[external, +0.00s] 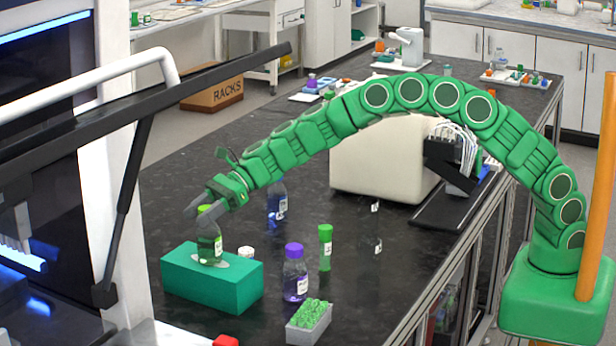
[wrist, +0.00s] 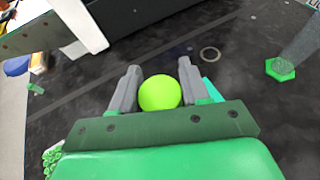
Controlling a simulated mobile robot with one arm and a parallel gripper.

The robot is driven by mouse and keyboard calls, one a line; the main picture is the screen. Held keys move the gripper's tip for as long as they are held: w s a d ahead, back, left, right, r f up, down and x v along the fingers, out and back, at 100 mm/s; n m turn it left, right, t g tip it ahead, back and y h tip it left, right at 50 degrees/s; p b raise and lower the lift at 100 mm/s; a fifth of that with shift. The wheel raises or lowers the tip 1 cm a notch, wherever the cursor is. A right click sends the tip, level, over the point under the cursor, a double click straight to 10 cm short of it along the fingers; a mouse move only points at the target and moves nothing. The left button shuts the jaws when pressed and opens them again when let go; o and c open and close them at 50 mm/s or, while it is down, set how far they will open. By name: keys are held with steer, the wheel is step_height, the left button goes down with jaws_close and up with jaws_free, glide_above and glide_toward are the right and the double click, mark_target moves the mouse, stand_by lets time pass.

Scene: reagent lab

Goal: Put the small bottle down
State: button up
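The small bottle (external: 209,247) has a bright green cap and greenish, see-through walls with a white label. In the external view it is upright at the top of the teal box (external: 232,288), over the pale oval there. I cannot tell whether its base touches the box. My gripper (external: 207,203) is at the bottle's cap, coming down from the upper right. In the wrist view the round green cap (wrist: 160,93) sits between both grey fingers of my gripper (wrist: 158,85), which appear closed against its sides. The bottle's body is hidden below the cap there.
Close by stand a purple-capped bottle (external: 295,275), a green-capped tube (external: 325,248), a blue bottle (external: 277,205), a small white cap (external: 246,252) and a grey rack (external: 309,325) of green tubes. A white machine (external: 378,165) stands behind. The dark bench is bare between these things.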

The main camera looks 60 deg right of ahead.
steer(key=o, duration=0.4)
steer(key=shift+c, duration=0.2)
steer(key=shift+r, duration=0.15)
steer(key=v, duration=1.2)
